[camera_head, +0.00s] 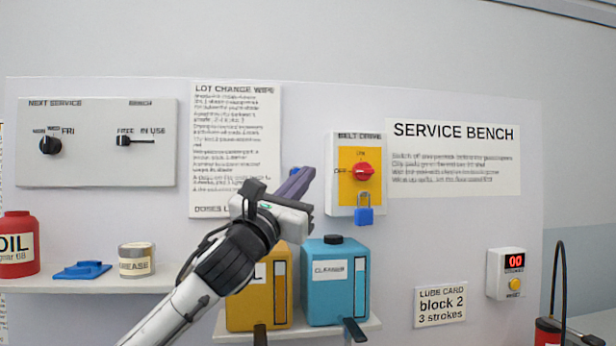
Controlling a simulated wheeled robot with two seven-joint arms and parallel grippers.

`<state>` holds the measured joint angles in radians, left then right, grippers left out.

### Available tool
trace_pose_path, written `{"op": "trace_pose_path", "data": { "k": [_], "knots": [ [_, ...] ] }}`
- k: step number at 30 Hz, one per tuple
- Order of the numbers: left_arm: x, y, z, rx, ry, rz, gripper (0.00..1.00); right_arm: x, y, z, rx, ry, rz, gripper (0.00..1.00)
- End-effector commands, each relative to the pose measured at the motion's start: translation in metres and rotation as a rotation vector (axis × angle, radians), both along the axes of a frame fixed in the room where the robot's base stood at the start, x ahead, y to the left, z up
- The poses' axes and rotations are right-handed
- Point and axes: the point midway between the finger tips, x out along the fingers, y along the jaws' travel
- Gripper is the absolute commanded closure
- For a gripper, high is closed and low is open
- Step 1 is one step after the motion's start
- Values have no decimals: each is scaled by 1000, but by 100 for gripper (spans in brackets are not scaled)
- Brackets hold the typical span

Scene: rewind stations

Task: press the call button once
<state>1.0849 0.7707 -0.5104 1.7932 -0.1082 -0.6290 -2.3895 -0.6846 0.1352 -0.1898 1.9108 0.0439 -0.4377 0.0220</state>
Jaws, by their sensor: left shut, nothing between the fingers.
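My left gripper (294,186) is raised in the middle of the view, its fingers shut and empty. It is in front of the right edge of the lot change wipe sheet (225,120) and left of the belt drive box. A small bit of blue shows behind the fingers; I cannot tell what it is. No button marked as a call button can be made out. A yellow button marked reset (515,284) is on the white counter box (496,275) at the right, which reads 00. My right gripper is not in view.
The belt drive box (343,205) has a red knob (363,172) and a blue padlock (364,215). Yellow (240,313) and blue (333,285) jugs stand on a shelf below my gripper. A dial panel (95,165), oil can (18,230) and grease tin (136,251) are left.

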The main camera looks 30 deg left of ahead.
Motion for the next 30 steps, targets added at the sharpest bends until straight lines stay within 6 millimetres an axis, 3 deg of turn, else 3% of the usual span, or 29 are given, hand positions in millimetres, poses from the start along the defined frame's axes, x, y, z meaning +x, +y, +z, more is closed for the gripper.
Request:
{"op": "trace_pose_path", "data": {
  "k": [11, 23, 30],
  "knots": [
    [6, 5, -1, -1, 1, 1, 100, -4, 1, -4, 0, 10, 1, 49],
    [48, 37, 0, -4, 0, 1, 100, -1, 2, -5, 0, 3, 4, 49],
    [66, 50, 2, -1, 1, 1, 100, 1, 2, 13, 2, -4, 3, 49]
  ]
}}
